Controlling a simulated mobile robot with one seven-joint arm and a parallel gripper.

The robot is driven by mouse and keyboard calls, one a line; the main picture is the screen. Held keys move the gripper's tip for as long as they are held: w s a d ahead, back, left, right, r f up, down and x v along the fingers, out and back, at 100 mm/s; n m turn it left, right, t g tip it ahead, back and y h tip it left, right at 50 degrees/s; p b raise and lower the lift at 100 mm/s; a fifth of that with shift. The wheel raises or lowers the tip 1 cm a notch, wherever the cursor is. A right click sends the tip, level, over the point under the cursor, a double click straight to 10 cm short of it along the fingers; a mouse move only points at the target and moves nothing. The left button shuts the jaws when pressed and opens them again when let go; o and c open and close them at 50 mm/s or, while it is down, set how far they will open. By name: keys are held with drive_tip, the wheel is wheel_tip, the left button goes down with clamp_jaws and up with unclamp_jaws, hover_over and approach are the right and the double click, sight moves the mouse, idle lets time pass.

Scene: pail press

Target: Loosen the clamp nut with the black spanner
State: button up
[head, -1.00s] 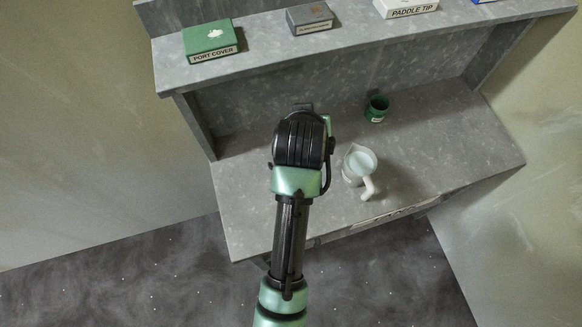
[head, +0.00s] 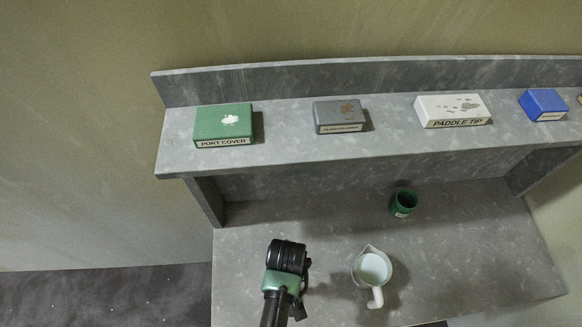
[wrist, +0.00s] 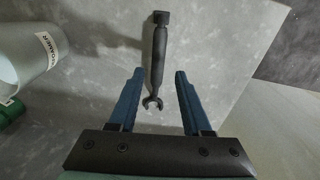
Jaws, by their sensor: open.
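The black spanner (wrist: 158,60) shows in the wrist view against the grey bench surface, its open jaw towards me and its square end away. My gripper (wrist: 155,74) is open, with its two blue fingers apart. The spanner's handle appears between the fingertips; I see no contact, and the gap in depth is unclear. In the head view my arm's black end hides the fingers and the spanner. No clamp nut can be made out in either view.
A white jug (head: 373,268) stands on the bench (head: 470,245) right of my arm, with a green cup (head: 403,203) behind it. The shelf (head: 275,150) above holds a green PORT COVER box (head: 222,122), a grey box (head: 340,115), a white PADDLE TIP box (head: 452,108) and a blue box (head: 545,104).

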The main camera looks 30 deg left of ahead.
wheel_tip(320, 180, down, 8)
drive_tip(key=b, duration=0.7)
drive_tip(key=shift+w, duration=0.15)
drive_tip(key=shift+r+p, duration=0.3)
drive_tip(key=shift+r, duration=0.2)
drive_tip(key=shift+c, duration=1)
drive_tip(key=shift+w, duration=0.1)
clamp_jaws()
wheel_tip(320, 180, up, 5)
drive_tip(key=p, duration=0.5)
drive_tip(key=shift+r+p, duration=0.15)
drive_tip(key=shift+p, duration=0.15)
